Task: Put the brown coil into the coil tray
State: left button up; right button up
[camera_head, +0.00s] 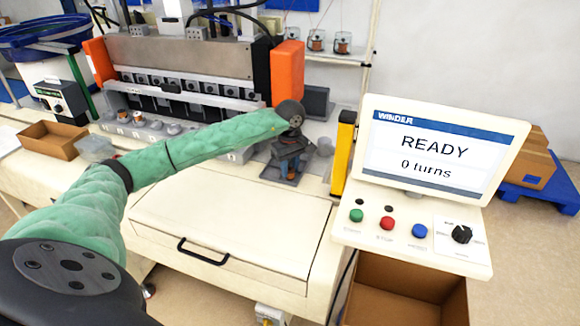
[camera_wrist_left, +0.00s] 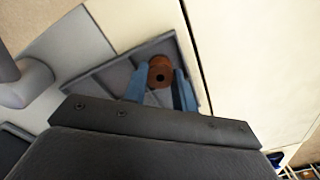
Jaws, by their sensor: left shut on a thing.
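The brown coil (camera_wrist_left: 160,74) is between the two blue fingers of my left gripper (camera_wrist_left: 160,92) in the left wrist view, and the fingers are shut on it. The grey coil tray (camera_wrist_left: 103,80), with low walls and dividers, lies under the coil. Whether the coil touches the tray floor cannot be told. In the head view my left gripper (camera_head: 290,168) points down over the tray (camera_head: 279,178), and the gripper partly hides the coil. My right gripper is not in view.
The winder machine (camera_head: 185,58) with orange end blocks stands behind. A monitor (camera_head: 440,150) reading READY, 0 turns, stands to the right above several buttons. A yellow post (camera_head: 343,153) rises just right of the tray. An open cardboard box (camera_head: 52,139) sits at the left.

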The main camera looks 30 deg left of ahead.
pick_arm(q)
jog(key=shift+f, duration=0.15)
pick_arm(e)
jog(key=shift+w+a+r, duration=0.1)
pick_arm(q)
jog(key=o, duration=0.9)
jog(key=shift+o, duration=0.2)
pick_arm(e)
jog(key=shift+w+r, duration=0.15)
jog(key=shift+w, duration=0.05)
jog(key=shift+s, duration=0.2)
